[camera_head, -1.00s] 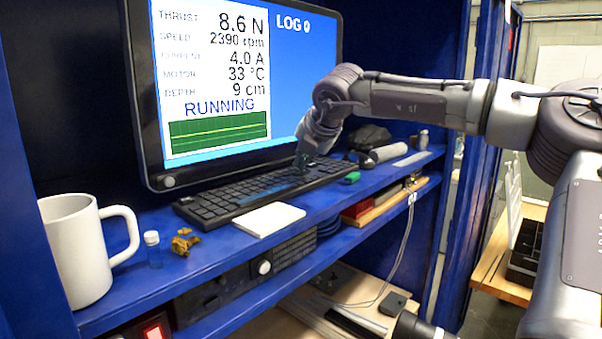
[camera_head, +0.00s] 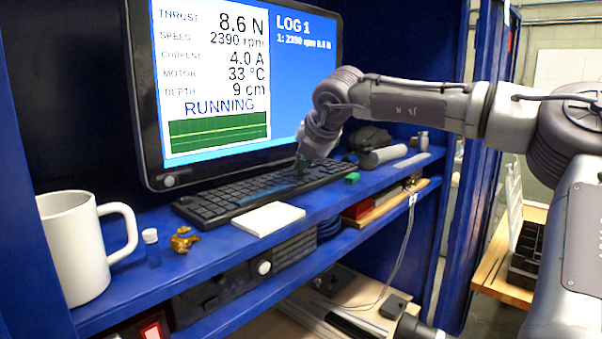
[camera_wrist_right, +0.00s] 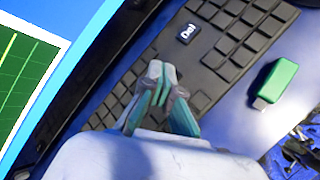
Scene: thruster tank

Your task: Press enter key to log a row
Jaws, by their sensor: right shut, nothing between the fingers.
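The black keyboard (camera_head: 262,190) lies on the blue shelf in front of the monitor (camera_head: 240,80). My right gripper (camera_head: 300,166) reaches in from the right and is shut and empty, its fingertips at the keyboard's right part. In the right wrist view my gripper (camera_wrist_right: 158,82) is over the keyboard (camera_wrist_right: 225,45) and hides the keys beneath it, so I cannot tell which key it is at or whether it touches. The monitor reads RUNNING, and its blue panel shows "LOG" with a row "1: 2390 rpm 8.6 N". My left gripper is not in view.
A white mug (camera_head: 78,245), a small vial (camera_head: 151,246) and a brass fitting (camera_head: 184,239) stand at left. A white pad (camera_head: 268,219) lies before the keyboard. A green USB stick (camera_wrist_right: 278,80) lies beside it. A grey cylinder (camera_head: 383,155) lies further right.

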